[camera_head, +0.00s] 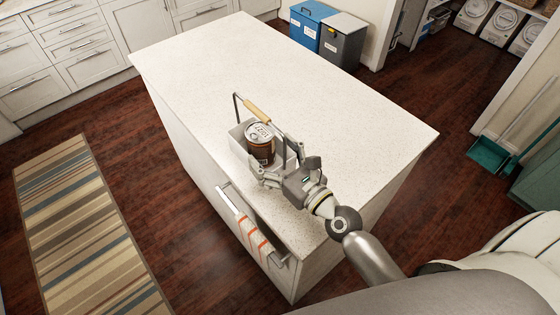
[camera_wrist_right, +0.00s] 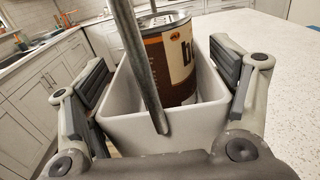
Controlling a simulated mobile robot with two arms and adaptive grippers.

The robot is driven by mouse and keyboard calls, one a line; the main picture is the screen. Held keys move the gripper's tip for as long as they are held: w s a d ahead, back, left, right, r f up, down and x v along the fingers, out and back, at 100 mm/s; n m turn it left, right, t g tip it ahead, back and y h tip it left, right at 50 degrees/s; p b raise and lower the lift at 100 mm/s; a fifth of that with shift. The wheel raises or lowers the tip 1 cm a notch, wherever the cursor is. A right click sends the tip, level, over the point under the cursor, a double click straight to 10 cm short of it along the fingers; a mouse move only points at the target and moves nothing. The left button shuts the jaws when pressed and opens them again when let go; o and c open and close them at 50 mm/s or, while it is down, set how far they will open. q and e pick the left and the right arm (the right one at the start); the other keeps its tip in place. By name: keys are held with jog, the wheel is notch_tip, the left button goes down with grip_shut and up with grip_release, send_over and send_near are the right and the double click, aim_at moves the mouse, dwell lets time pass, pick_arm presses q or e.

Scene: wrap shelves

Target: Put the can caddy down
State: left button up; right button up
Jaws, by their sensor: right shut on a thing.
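The can caddy (camera_head: 236,141) is a pale open box with a grey metal handle and a wooden grip. It is upright over the near part of the white island top, close to its left edge; I cannot tell whether its base touches. A brown and white can (camera_head: 261,145) stands inside it. My right gripper (camera_head: 275,163) is shut on the caddy's near end. My left gripper is out of view.
The island top (camera_head: 260,65) is bare beyond the caddy and to its right. A striped towel (camera_head: 252,238) hangs on a rail on the island's left side. A striped rug (camera_head: 85,225) lies on the floor at left. Blue and grey bins (camera_head: 342,43) stand behind the island.

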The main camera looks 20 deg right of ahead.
aim_at(280, 151)
jog(key=w+d+f+b, duration=0.1)
jog(key=b, duration=0.1)
jog(key=w+d+f+b, duration=0.1)
jog(key=w+f+b, duration=0.1)
jog(key=w+d+f+b, duration=0.1)
jog(key=f+b, duration=0.1)
jog(key=shift+w+d, duration=0.2)
jog(key=shift+w, duration=0.15)
jog(key=shift+w+d+f+b, duration=0.35)
jog(key=shift+w+f+b, duration=0.15)
jog(key=shift+b, duration=0.05)
jog(key=f+b, duration=0.2)
jog(key=b, duration=0.1)
jog(key=f+b, duration=0.1)
jog(key=f, duration=0.1)
jog(key=shift+w+d+b, duration=0.2)
jog(key=shift+w+b, duration=0.05)
jog(key=shift+b, duration=0.15)
jog(key=shift+r, duration=0.1)
jog(key=o, duration=1.2)
jog(key=shift+s+f, duration=0.1)
jog(key=shift+f, duration=0.15)
jog(key=shift+o, duration=0.2)
